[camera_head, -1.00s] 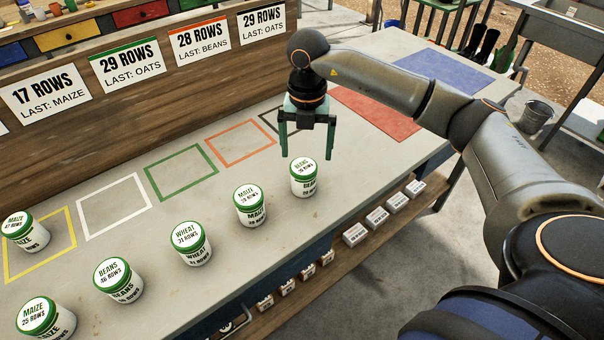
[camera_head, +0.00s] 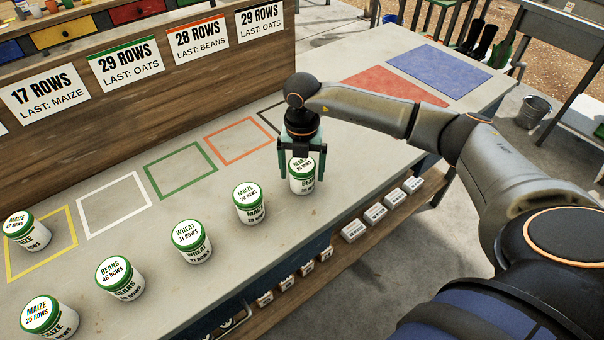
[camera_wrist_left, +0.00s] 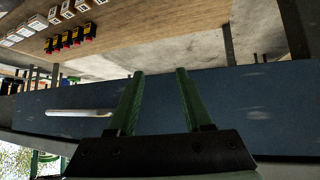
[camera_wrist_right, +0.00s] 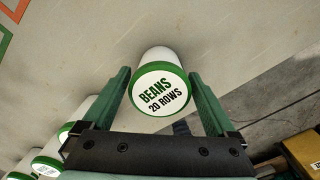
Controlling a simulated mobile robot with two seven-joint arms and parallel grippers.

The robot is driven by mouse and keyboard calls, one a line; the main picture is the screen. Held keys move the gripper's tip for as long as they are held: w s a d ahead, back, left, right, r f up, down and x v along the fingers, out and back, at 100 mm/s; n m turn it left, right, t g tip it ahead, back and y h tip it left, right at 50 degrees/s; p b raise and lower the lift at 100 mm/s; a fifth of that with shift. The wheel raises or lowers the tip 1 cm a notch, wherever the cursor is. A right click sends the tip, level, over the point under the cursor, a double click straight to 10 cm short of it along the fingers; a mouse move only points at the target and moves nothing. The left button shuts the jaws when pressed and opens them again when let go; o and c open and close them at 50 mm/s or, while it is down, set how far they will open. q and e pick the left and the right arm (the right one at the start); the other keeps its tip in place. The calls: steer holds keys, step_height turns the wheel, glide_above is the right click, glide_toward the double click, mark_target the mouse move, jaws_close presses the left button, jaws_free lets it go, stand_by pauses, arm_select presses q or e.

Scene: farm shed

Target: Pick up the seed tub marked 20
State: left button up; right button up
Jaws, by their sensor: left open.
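The seed tub marked beans, 20 rows (camera_head: 302,184) is white with a green-rimmed lid and stands upright at the right end of the row on the bench. Its lid (camera_wrist_right: 160,93) reads clearly in the right wrist view. My right gripper (camera_head: 302,175) has come down over it, with one finger on each side. In the right wrist view its fingers (camera_wrist_right: 161,100) are spread, with the tub between and a little beyond them; gaps show beside the tub. My left gripper (camera_wrist_left: 160,100) is open and empty, in front of a dark blue panel.
A maize 28 tub (camera_head: 249,204) stands just left of the beans tub, then a wheat 31 tub (camera_head: 192,242) and several others. Coloured outlines, such as the orange square (camera_head: 239,140), lie behind. A wooden board (camera_head: 180,75) with row signs borders the bench's back.

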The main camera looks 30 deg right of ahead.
steer(key=c, duration=1.2)
steer(key=shift+r, duration=0.1)
steer(key=shift+r, duration=0.1)
